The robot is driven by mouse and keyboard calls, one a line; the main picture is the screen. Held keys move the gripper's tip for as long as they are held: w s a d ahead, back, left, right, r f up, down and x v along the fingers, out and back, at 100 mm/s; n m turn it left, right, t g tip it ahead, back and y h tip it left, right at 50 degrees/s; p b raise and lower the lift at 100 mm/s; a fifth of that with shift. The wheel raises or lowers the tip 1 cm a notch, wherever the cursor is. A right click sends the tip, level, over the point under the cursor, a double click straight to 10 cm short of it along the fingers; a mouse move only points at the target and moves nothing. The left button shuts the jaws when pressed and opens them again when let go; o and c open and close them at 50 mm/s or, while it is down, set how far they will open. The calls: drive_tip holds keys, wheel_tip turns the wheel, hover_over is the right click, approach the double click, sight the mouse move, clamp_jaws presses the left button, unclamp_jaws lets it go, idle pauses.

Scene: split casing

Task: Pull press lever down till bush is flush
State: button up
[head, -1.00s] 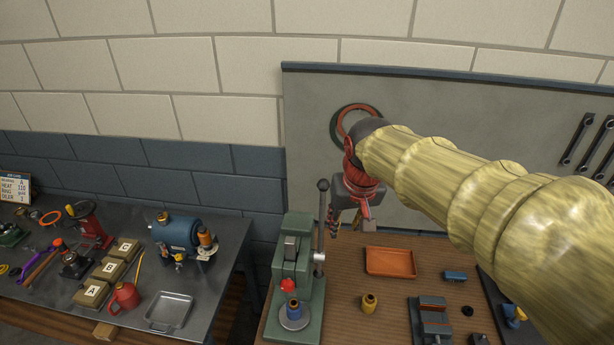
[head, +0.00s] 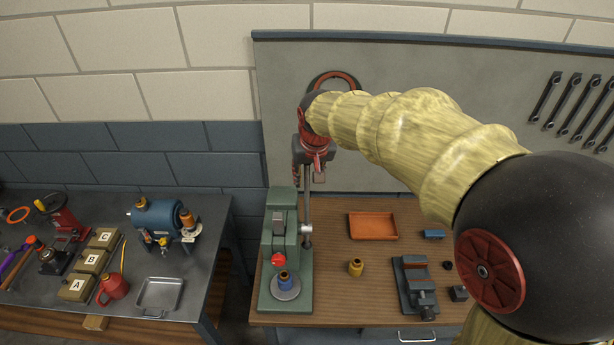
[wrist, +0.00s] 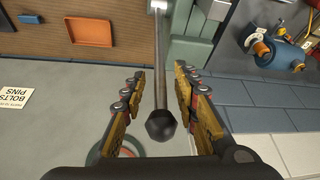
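The green press (head: 280,235) stands upright on the wooden bench. Its lever (head: 307,212), a grey rod, points up on its right side; in the wrist view the rod (wrist: 161,60) ends in a dark knob (wrist: 161,126). My gripper (head: 308,174) is at the top of the lever in the head view. In the wrist view my gripper (wrist: 160,85) is open, one finger on each side of the rod and knob, with gaps visible. A blue cylindrical part (head: 285,281) stands on the press's round plate, below a red piece (head: 278,260). How far any bush sits in it is too small to tell.
An orange tray (head: 372,226), a small brass bush-like part (head: 355,267) and a grey vise (head: 416,283) are right of the press. A grey board (head: 400,150) stands behind. A metal bench (head: 210,270) with boxes and a blue machine (head: 160,217) is left.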

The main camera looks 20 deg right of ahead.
drive_tip(key=shift+x, duration=0.9)
drive_tip(key=shift+c, duration=1.2)
clamp_jaws()
drive_tip(key=shift+a, duration=0.1)
